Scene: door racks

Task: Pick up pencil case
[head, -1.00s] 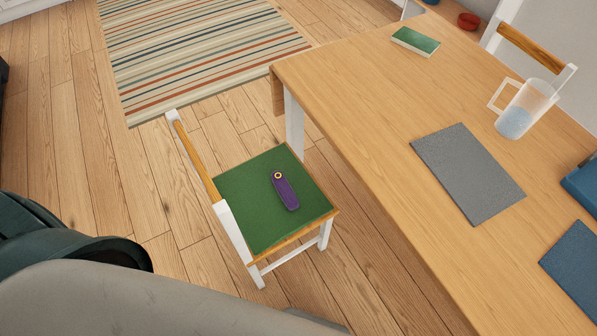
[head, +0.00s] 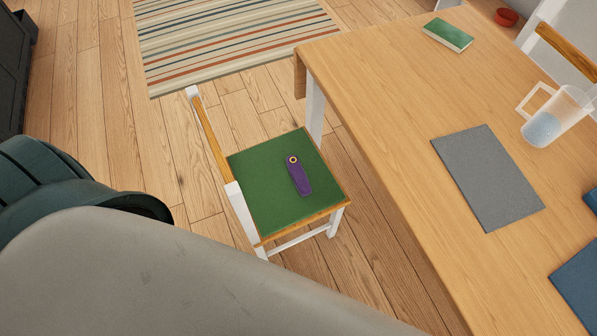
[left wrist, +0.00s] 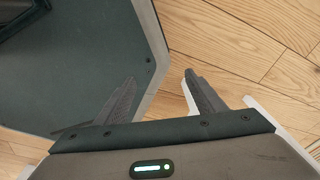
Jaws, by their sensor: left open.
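A purple pencil case (head: 299,176) with a yellow ring at one end lies on the green seat of a white and wood chair (head: 260,205) in the head view. The chair stands beside the table. My left gripper (left wrist: 158,80) shows in the left wrist view, its two fingers apart with nothing between them. The floor and part of my own base lie behind the fingers. The pencil case is not visible in the left wrist view. My right gripper is in neither view.
A wooden table (head: 390,100) fills the right side, holding a grey mat (head: 487,178), a green book (head: 447,35) and a clear jug (head: 556,117). A red bowl (head: 507,17) sits at the far end. A striped rug (head: 235,40) lies on the open floor behind the chair.

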